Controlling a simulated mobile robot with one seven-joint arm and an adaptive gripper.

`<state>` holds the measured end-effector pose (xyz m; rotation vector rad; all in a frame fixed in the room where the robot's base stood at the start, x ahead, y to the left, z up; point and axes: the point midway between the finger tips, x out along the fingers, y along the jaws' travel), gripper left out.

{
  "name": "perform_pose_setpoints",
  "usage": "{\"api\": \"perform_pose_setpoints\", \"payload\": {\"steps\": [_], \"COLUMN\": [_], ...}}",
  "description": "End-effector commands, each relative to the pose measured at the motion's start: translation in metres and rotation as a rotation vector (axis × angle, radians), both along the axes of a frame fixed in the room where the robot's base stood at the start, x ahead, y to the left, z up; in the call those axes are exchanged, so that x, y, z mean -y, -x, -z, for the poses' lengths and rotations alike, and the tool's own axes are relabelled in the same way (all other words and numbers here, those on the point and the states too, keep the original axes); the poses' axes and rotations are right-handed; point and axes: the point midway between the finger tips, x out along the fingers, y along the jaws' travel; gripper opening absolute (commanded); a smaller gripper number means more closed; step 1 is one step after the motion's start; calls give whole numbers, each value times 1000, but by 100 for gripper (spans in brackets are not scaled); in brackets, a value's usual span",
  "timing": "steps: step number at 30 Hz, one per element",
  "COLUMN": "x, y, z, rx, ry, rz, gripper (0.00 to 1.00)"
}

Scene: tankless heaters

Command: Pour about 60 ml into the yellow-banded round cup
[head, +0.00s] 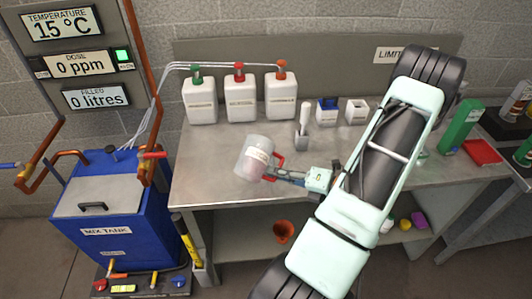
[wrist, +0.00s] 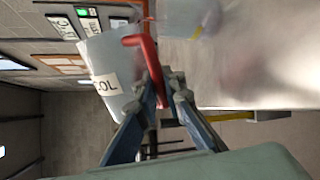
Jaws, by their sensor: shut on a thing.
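My gripper (head: 274,174) is shut on the red handle of a translucent jug (head: 252,160). The jug has a white label ending in "COL" in the wrist view (wrist: 104,72). It is tilted in the head view, above the left part of the steel bench. In the wrist view my gripper's fingers (wrist: 158,92) close around the red handle. A pale translucent vessel (wrist: 178,20) with a bit of yellow shows past the jug there; it may be the yellow-banded round cup, but it is cut off. I cannot make out that cup in the head view, nor any stream of liquid.
Three white bottles (head: 240,98) with coloured caps stand at the bench's back. A white-handled tool in a grey holder (head: 302,130) and two small boxes (head: 356,112) stand to their right. A blue mix tank (head: 120,215) is left of the bench. My arm covers the bench's right part.

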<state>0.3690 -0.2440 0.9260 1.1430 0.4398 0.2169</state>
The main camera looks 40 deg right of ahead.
Motion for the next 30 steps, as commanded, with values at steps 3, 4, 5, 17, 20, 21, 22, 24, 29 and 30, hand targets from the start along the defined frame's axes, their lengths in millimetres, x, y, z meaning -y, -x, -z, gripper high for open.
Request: {"api": "perform_pose_setpoints", "payload": {"steps": [3, 4, 5, 17, 20, 21, 22, 24, 29, 30], "x": [0, -1, -1, -2, -2, -2, -1, -1, -1, -1], "y": [0, 0, 0, 0, 0, 0, 0, 0, 0, 0], "z": [-1, -1, -2, -3, -3, -3, -4, -4, -4, -4], "rx": [1, 0, -1, -12, -15, -16, -17, -20, -25, -26], "ry": [-6, -8, -10, -31, -37, -39, -40, -44, -51, -52], "rz": [-1, -2, -2, -4, -3, -4, -3, -3, -3, -3], "gripper": [0, 0, 0, 0, 0, 0, 0, 0, 0, 0]}}
